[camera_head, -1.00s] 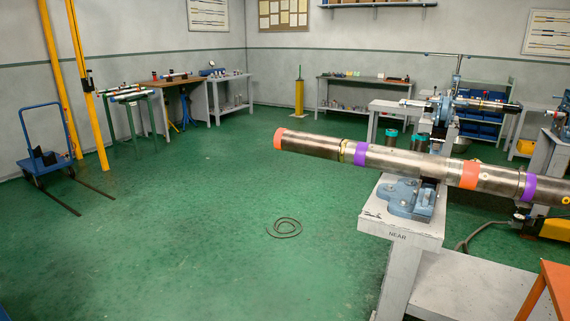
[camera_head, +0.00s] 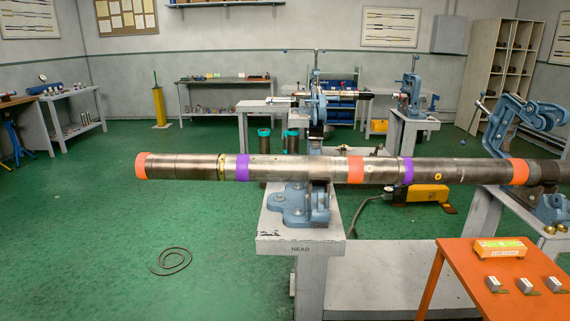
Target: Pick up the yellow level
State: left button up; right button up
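The yellow level (camera_head: 500,248) appears to be the short yellow block with a greenish top and a pale label on its front. It lies near the back of the orange table (camera_head: 462,268) at the lower right. Nothing touches it from above. Neither of my grippers shows in the head view.
Several small grey blocks (camera_head: 525,286) sit in front of the level. A long banded pipe (camera_head: 280,169) crosses the view, resting on a blue vise (camera_head: 300,205) on a grey stand. A coiled cord (camera_head: 171,261) lies on the open green floor at left.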

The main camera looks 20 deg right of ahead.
aim_at(505, 247)
jog(key=i+z, duration=0.15)
jog(key=z, duration=0.3)
jog(key=i+z, duration=0.15)
jog(key=z, duration=0.3)
jog(key=i+j+z, duration=0.15)
jog(key=z, duration=0.3)
jog(key=i+j+z, duration=0.1)
jog(key=z, duration=0.35)
jog(key=i+j+z, duration=0.1)
jog(key=j+z, duration=0.15)
jog(key=z, duration=0.2)
jog(key=i+j+z, duration=0.15)
jog(key=z, duration=0.25)
jog(key=j+z, duration=0.35)
jog(key=i+j+z, duration=0.1)
jog(key=j+z, duration=0.55)
jog(key=z, duration=0.15)
